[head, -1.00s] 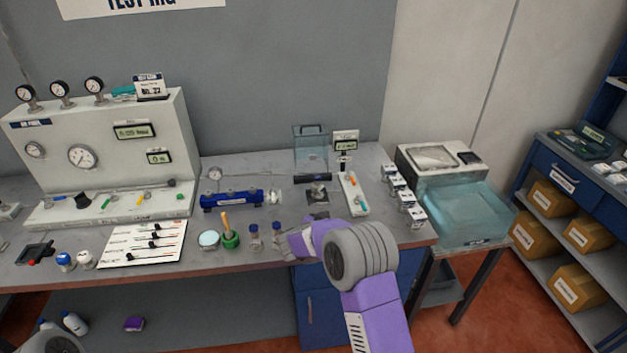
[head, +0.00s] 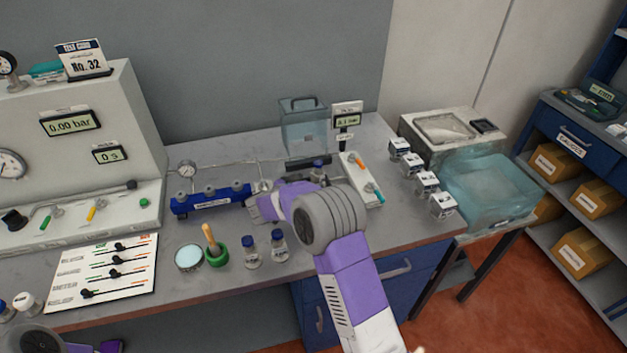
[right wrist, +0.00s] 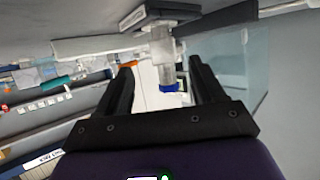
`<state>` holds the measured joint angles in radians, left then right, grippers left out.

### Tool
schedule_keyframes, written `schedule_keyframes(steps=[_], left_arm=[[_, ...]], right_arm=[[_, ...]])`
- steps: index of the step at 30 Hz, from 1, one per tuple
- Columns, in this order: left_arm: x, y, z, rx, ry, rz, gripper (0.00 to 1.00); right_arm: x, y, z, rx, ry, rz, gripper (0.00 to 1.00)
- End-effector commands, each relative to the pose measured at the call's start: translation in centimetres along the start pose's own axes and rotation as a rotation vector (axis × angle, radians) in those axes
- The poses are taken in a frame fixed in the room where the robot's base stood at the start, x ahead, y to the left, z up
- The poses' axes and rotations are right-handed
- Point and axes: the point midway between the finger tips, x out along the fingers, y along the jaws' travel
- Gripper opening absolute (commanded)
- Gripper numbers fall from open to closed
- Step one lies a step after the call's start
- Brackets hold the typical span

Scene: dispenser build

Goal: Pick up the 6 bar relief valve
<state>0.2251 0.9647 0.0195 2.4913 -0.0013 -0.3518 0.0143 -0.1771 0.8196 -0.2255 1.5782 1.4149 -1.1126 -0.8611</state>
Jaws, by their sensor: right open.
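My right gripper (head: 256,207) reaches left over the bench, beside the front right end of a blue manifold (head: 212,199) with several grey fittings. In the right wrist view the jaws (right wrist: 158,75) are open. A clear cylinder with a blue end (right wrist: 163,62) appears between them, apart from both fingers. I cannot tell which part is the 6 bar relief valve; no such label is legible.
Two blue-capped vials (head: 265,248), a green pot (head: 215,250) and a round dish (head: 188,257) stand at the front. A clear box (head: 304,125) is behind. Several small labelled boxes (head: 426,182) line the right edge. A white sheet (head: 103,270) lies left.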

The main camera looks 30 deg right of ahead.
Motion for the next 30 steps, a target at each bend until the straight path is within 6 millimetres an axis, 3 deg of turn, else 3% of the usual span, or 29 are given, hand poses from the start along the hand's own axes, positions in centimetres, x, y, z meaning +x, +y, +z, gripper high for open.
schedule_keyframes(steps=[11,19,28,30], left_arm=[[1.1,-0.4,-0.1,0.001,0.001,0.0,0.45],[1.9,-0.7,-0.1,0.0,0.001,0.0,0.45],[1.9,-0.7,-0.1,0.0,0.001,0.0,0.45],[1.9,-0.7,-0.1,0.0,0.001,0.0,0.45]], right_arm=[[3.5,-0.1,0.3,0.002,0.001,0.002,0.68],[7.3,-0.3,-0.2,0.001,0.0,0.0,0.68],[7.8,-0.3,-0.3,0.0,0.0,0.0,0.68],[7.8,-0.3,-0.3,0.0,0.0,0.0,0.59]])
